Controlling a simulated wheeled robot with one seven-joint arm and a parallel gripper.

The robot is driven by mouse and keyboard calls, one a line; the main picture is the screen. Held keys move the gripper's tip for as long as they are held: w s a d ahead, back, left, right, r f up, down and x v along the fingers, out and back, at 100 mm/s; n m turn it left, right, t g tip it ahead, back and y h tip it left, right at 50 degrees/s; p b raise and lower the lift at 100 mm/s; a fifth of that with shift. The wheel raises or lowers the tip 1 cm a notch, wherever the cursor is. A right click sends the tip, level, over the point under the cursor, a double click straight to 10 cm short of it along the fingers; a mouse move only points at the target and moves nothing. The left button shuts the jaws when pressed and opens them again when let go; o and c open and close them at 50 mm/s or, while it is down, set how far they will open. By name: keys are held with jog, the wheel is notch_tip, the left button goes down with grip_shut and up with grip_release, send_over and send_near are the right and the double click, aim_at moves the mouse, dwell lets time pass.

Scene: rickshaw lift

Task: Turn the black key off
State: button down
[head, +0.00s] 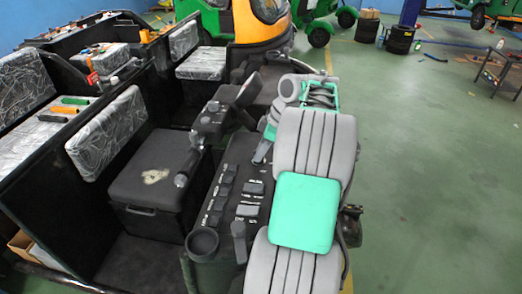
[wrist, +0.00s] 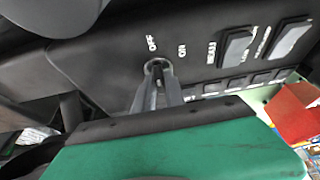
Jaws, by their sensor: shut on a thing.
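In the wrist view, my gripper (wrist: 159,80) reaches the key switch on the dark dashboard panel. Its two narrow fingers are shut on the black key (wrist: 157,68), of which only a small dark part shows between the fingertips. A round metal ring surrounds the key. The OFF label (wrist: 152,43) is above the key and the ON label (wrist: 182,52) is up and to its right. The exact angle of the key cannot be told. In the head view, the key is not discernible and my grey and green arm covers part of the dashboard.
Open green floor (head: 430,190) lies to the right.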

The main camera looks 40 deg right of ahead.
jog(key=shift+r, duration=0.1)
jog(key=c, duration=1.4)
grip_release()
jog(key=p+v, duration=0.2)
jog(key=v, duration=0.5)
jog(key=shift+d+r, duration=0.15)
jog(key=shift+r, duration=0.15)
jog(key=shift+s, duration=0.1)
